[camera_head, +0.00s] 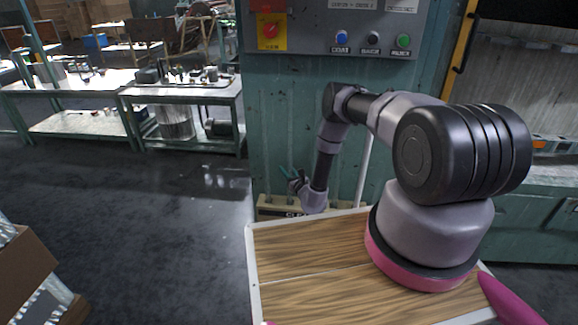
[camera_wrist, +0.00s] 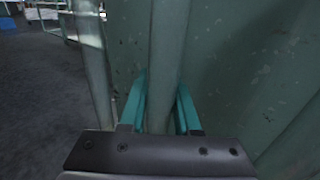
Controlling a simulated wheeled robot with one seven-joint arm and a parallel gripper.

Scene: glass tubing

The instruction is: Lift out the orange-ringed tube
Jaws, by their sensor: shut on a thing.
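In the wrist view, a long grey-green glass tube (camera_wrist: 168,45) runs upright between the teal fingers of my gripper (camera_wrist: 163,88). The fingers are shut on it, one on each side. No orange ring shows on the visible part of this tube, and its lower end is hidden behind the gripper body. A second tube (camera_wrist: 92,60) stands to the left, apart from the fingers. In the head view my gripper (camera_head: 289,174) is small and low beside the green cabinet; the tube in it cannot be made out. A pale tube (camera_head: 364,168) stands to its right.
A cream rack (camera_head: 268,206) lies low at the cabinet's foot, partly hidden by my arm. The green cabinet (camera_head: 270,120) with its button panel (camera_head: 345,25) rises close behind. Workbenches (camera_head: 185,92) stand at the left, with open dark floor before them. A cardboard box (camera_head: 25,270) is at lower left.

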